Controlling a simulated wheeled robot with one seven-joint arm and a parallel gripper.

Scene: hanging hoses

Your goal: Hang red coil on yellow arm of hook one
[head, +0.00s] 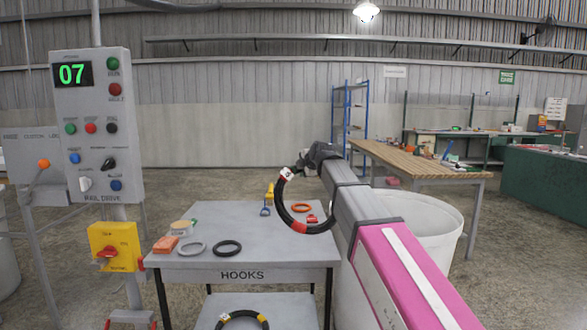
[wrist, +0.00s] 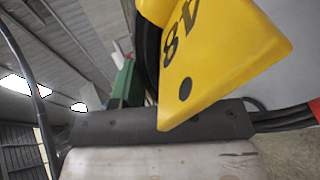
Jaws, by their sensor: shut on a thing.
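My gripper (head: 299,166) is raised above the right end of the table marked HOOKS. It is shut on the red coil (head: 282,207), a black hose ring with a red band at its bottom. The coil hangs below the jaws, and a small white and red patch shows at its top. In the wrist view a large yellow plate (wrist: 215,55) with dark characters and a dark hole is very close. Dark hose (wrist: 284,116) shows beside it. I cannot make out hook one or its yellow arm for sure.
A white bin (head: 440,215) stands right; a control post (head: 96,125) stands left.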

